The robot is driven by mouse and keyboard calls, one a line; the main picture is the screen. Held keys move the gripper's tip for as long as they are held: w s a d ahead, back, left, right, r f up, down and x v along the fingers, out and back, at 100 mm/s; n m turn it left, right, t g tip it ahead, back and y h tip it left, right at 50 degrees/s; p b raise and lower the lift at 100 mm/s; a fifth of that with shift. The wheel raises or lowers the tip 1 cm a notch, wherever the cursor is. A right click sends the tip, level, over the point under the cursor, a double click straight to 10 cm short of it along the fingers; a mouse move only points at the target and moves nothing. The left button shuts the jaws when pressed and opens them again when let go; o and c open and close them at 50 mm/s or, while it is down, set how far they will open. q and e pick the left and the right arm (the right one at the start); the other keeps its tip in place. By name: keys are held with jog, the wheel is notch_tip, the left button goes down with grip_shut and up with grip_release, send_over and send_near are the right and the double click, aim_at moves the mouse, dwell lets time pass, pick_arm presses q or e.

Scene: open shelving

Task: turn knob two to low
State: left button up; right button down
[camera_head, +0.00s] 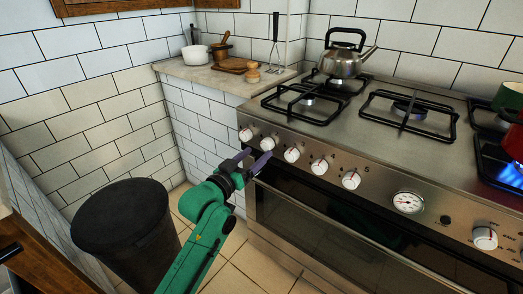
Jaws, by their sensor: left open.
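The stove (330,215) has a row of white knobs along its steel front panel. Knob two (268,143) is the second from the left, between the first knob (246,134) and the third knob (292,154). Its exact setting is too small to read. My left gripper (252,158) is open, with its two fingers apart just in front of and below the first two knobs. One fingertip is close to knob two; I cannot tell whether they touch. My right gripper is not in view.
A kettle (343,60) stands on the back left burner. A red pot (513,142) and a green pot (509,96) are at the right edge, near a blue flame (510,176). A dark bin (125,232) stands left of my arm. The oven handle runs below the knobs.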

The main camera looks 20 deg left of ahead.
aim_at(265, 147)
pick_arm(q)
jog(key=x, duration=0.4)
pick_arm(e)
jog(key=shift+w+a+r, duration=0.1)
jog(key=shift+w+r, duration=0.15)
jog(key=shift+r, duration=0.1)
pick_arm(q)
jog(key=shift+c, duration=0.3)
